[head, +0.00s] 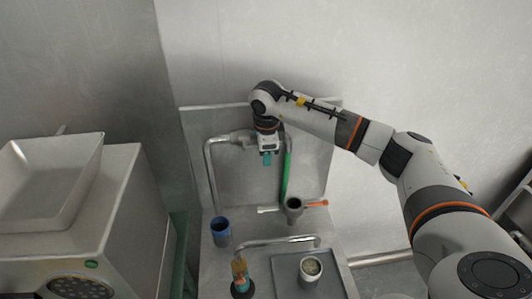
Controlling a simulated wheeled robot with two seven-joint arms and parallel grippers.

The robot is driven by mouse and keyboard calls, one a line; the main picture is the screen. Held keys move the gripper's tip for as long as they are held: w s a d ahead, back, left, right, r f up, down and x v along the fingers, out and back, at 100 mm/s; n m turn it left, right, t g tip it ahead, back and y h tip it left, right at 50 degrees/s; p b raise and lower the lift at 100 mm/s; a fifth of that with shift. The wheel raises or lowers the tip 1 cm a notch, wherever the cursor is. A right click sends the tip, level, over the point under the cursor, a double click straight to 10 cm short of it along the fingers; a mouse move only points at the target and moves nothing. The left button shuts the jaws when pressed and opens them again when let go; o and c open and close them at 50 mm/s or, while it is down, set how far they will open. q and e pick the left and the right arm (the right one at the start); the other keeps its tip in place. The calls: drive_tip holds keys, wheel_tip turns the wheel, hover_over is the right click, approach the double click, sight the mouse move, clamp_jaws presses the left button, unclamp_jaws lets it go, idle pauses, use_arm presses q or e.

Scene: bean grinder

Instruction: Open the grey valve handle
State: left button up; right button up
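A valve body (293,209) with a dark round top stands on the metal stand. A short light grey handle (268,209) sticks out to its left, and an orange handle (316,204) to its right. A long green handle (287,175) rises behind it. My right gripper (267,158) points down above and left of the valve, apart from the grey handle. Its teal fingertips look close together, and the gap between them cannot be made out. I see nothing held. My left gripper is not in view.
A bent metal pipe (209,168) runs left of my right gripper. A blue cup (221,232), a lower pipe (270,241) and a pale cup (310,271) on a grey tray (342,277) stand in front. A boxy machine (124,205) fills the left.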

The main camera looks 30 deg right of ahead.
wheel_tip(320, 180, up, 12)
drive_tip(key=s+a+b, duration=0.1)
drive_tip(key=s+b, duration=0.1)
drive_tip(key=b, duration=0.1)
drive_tip(key=shift+f, duration=0.25)
drive_tip(key=shift+a, duration=0.1)
